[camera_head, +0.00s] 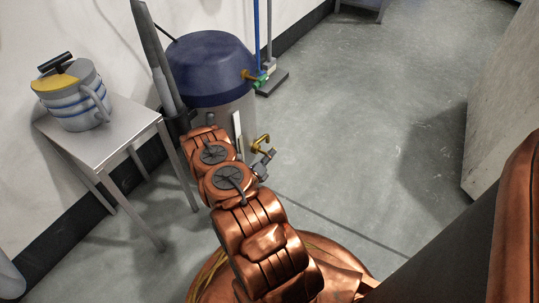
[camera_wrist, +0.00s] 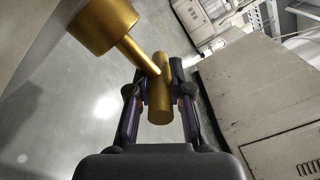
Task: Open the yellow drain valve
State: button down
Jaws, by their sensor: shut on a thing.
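The yellow drain valve (camera_head: 264,143) sticks out low from the side of a blue-topped tank (camera_head: 209,62) in the head view. In the wrist view its gold stem (camera_wrist: 138,54) runs from a thick round body (camera_wrist: 103,24) to a short cylindrical crossbar handle (camera_wrist: 160,100). My gripper (camera_wrist: 160,84) has a finger on each side of this handle and is shut on it. In the head view my gripper (camera_head: 267,157) is small beside the valve, and my arm hides part of the tank's lower body.
A green and yellow fitting (camera_head: 259,79) sits higher on the tank. A small metal table (camera_head: 117,133) at left bears a striped pitcher (camera_head: 76,97). A blue pole (camera_head: 256,30) stands by the wall. A pale cabinet (camera_wrist: 264,91) is at right; floor between is clear.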

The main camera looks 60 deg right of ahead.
jog(key=shift+w+a+f+h+p, duration=0.25)
jog(key=shift+w+h+p, duration=0.1)
jog(key=shift+p, duration=1.25)
jog(key=shift+h+p, duration=0.25)
jog(key=shift+p, duration=0.2)
jog(key=shift+s+d+f+h+b, duration=0.15)
jog(key=shift+f+h+b, duration=0.2)
jog(key=shift+b, duration=0.5)
jog(key=h+b, duration=0.1)
jog(key=b, duration=0.2)
jog(key=shift+d+r+t+h+b, duration=0.1)
jog(key=shift+r+t+h+b, duration=0.1)
jog(key=shift+t+h+b, duration=0.15)
jog(key=shift+r+h+b, duration=0.1)
jog(key=shift+h+b, duration=0.2)
jog(key=shift+b, duration=0.1)
jog(key=shift+r, duration=0.25)
jog(key=c, duration=1.1)
grip_release()
jog(key=shift+s, duration=0.1)
